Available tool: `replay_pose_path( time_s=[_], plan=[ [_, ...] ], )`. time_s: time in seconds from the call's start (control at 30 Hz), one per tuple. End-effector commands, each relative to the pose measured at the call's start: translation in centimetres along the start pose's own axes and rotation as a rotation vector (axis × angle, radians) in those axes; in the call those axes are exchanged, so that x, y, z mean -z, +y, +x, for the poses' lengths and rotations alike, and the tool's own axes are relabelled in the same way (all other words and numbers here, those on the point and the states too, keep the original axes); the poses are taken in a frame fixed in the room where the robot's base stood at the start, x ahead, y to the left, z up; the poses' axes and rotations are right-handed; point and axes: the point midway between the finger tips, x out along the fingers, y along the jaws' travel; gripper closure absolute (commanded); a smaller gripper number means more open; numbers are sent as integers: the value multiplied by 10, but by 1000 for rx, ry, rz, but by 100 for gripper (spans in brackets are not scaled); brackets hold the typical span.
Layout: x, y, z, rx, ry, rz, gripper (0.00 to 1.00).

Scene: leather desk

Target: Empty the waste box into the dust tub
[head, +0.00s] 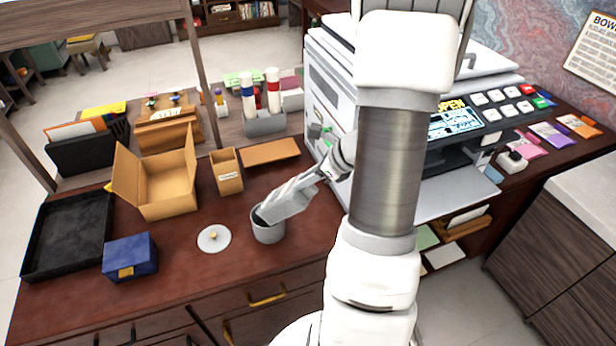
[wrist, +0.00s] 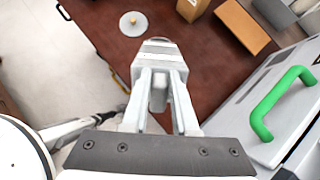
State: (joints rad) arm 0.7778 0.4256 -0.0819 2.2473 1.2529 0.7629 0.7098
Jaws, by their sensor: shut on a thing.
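The waste box appears to be a light grey, narrow box (head: 287,201) held by my gripper (head: 322,172). It is tilted down to the left, with its dark open end over the mouth of a grey round tub (head: 268,232), which I take for the dust tub. The tub stands upright on the desk; its inside is mostly hidden by the box. In the wrist view my gripper (wrist: 160,78) is shut on the grey box (wrist: 161,50) between its two fingers. I cannot see any waste falling.
A round pale lid (head: 213,239) lies left of the tub. A blue box (head: 130,257), black tray (head: 40,263), open cardboard carton (head: 168,190) and tan holder (head: 227,178) stand further left and behind. The printer (head: 330,95) is close on the right.

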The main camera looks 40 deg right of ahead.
Motion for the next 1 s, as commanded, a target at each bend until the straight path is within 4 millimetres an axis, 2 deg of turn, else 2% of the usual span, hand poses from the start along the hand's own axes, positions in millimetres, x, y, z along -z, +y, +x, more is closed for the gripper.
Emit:
replay_pose_path(
  time_s=[0.4,1.0],
  plan=[
    [-11,0,1,0,52,-1,100],
    [-12,0,3,2,68,0,100]
  ],
)
